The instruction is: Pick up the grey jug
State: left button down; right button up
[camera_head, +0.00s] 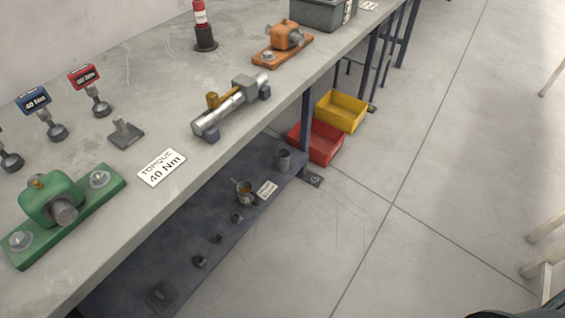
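Neither of my grippers is in view.
The workbench top (150,85) overhangs the lower shelf (215,215), which also holds several small dark parts. The floor to the right is mostly clear.

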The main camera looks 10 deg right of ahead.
aim_at(246, 195)
jog(key=i+l, duration=0.2)
jog(key=l, duration=0.15)
jog(key=i+l+u, duration=0.15)
jog(key=l, duration=0.2)
jog(key=i+l, duration=0.2)
jog(key=l, duration=0.15)
jog(key=i+l+u, duration=0.15)
jog(key=l, duration=0.2)
jog(key=i+l, duration=0.2)
jog(key=l, duration=0.2)
jog(key=i+l+u, duration=0.1)
jog(key=l, duration=0.25)
jog(key=i, duration=0.05)
